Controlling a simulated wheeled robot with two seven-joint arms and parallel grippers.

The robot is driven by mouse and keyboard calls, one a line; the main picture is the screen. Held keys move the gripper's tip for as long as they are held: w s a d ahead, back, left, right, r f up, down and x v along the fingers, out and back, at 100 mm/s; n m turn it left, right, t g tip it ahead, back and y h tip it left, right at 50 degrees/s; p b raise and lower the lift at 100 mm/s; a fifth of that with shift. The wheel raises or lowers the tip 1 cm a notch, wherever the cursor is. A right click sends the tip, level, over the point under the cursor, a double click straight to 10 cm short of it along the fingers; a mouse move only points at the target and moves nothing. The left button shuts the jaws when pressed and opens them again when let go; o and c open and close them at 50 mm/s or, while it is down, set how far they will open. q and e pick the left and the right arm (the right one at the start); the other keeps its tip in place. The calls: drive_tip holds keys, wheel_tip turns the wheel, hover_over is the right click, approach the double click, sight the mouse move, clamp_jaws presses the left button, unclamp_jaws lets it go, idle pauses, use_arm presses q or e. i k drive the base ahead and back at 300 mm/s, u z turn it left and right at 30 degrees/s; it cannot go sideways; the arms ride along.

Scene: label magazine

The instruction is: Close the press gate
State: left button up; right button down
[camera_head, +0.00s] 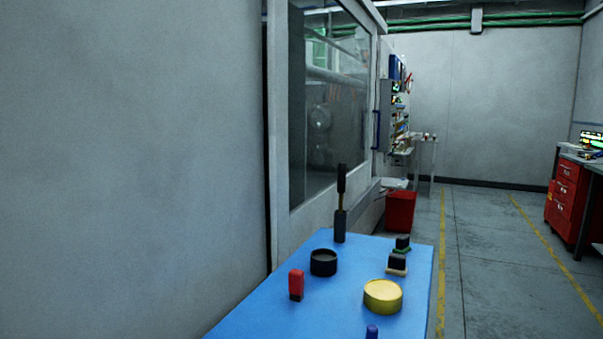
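A large grey machine fills the left and middle of the head view. Its grey framed panel with a big window (330,110) looks like the press gate; machine parts show dimly through the glass. A blue vertical handle (376,130) shows at the far right edge of this panel. I cannot tell from this view whether the gate stands open or shut. A plain grey panel (130,150) covers the left side, with a dark vertical gap between it and the windowed part. Neither of my grippers is in view.
A blue table (345,310) stands close in front, carrying a black upright tool (341,215), a black ring (324,262), a red-and-black block (296,284), a yellow round tin (383,296) and dark stamps (397,262). A red bin (400,212) stands behind. Floor is clear at right, before red drawers (562,190).

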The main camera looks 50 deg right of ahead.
sight(291, 230)
drive_tip(key=k, duration=0.55)
drive_tip(key=z, duration=3.5)
drive_tip(key=i, duration=3.65)
drive_tip(key=u, duration=2.7)
